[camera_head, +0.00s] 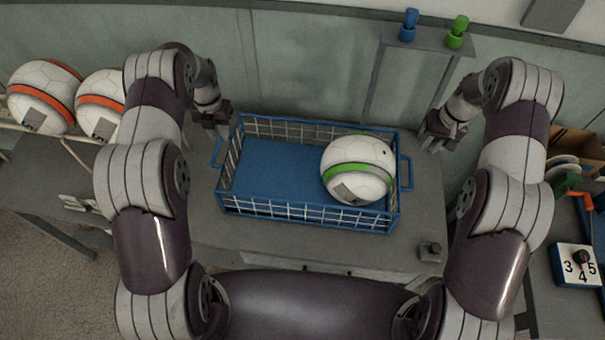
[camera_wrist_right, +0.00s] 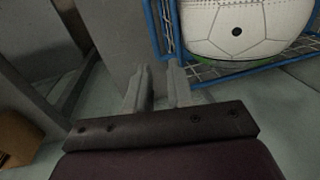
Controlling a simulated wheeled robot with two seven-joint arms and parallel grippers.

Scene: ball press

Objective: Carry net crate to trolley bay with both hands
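The net crate (camera_head: 265,210) is blue with pale wire mesh sides and stands on the grey table. A white ball with a green band (camera_head: 358,170) lies in its right part; the left part is empty. The left handle (camera_head: 217,152) and right handle (camera_head: 406,173) stick out at the ends. My left gripper (camera_head: 217,128) is just above and behind the left handle. My right gripper (camera_head: 430,140) is behind and right of the right handle, apart from it. In the right wrist view its fingers (camera_wrist_right: 158,72) are apart and empty, beside the crate's blue frame (camera_wrist_right: 153,30). I cannot identify the trolley bay.
Two white balls with orange bands (camera_head: 42,98) rest on a rack at left. A grey stand with a blue knob (camera_head: 408,25) and a green knob (camera_head: 457,32) is behind. A numbered block (camera_head: 577,265) is at right. Table in front of the crate (camera_head: 320,250) is mostly clear.

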